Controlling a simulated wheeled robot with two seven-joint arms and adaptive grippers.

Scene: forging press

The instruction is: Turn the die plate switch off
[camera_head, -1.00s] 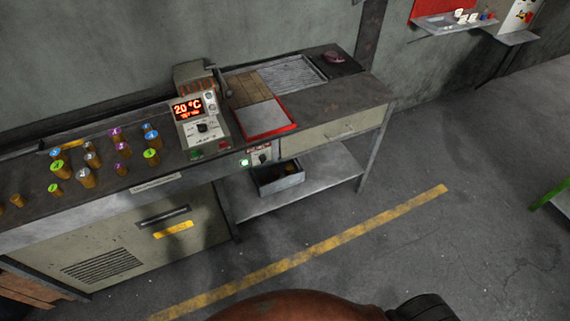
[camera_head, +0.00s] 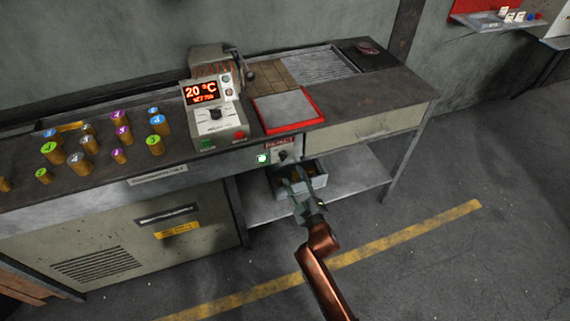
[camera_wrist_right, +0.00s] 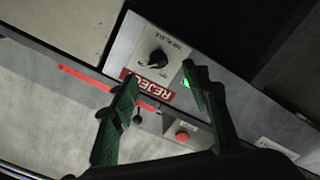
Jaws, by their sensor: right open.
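The die plate switch (camera_head: 283,155) is a black rotary knob on a small light panel on the bench front. It shows larger in the right wrist view (camera_wrist_right: 158,58), with lettering beside it. A green lamp (camera_head: 262,158) is lit next to it, also in the wrist view (camera_wrist_right: 186,82). My right gripper (camera_head: 297,177) is open and empty, just below and in front of the panel. In the wrist view its fingertips (camera_wrist_right: 160,74) are spread, with the knob beyond the gap; I see no contact. My left gripper is not in view.
A control box (camera_head: 215,112) reading 20 °C stands on the bench above. A red-edged plate (camera_head: 288,108) lies beside it. Several numbered cylinders (camera_head: 118,156) stand at left. An open bin (camera_head: 318,168) sits on the shelf behind my gripper. A red REJECT label (camera_wrist_right: 150,90) adjoins the switch.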

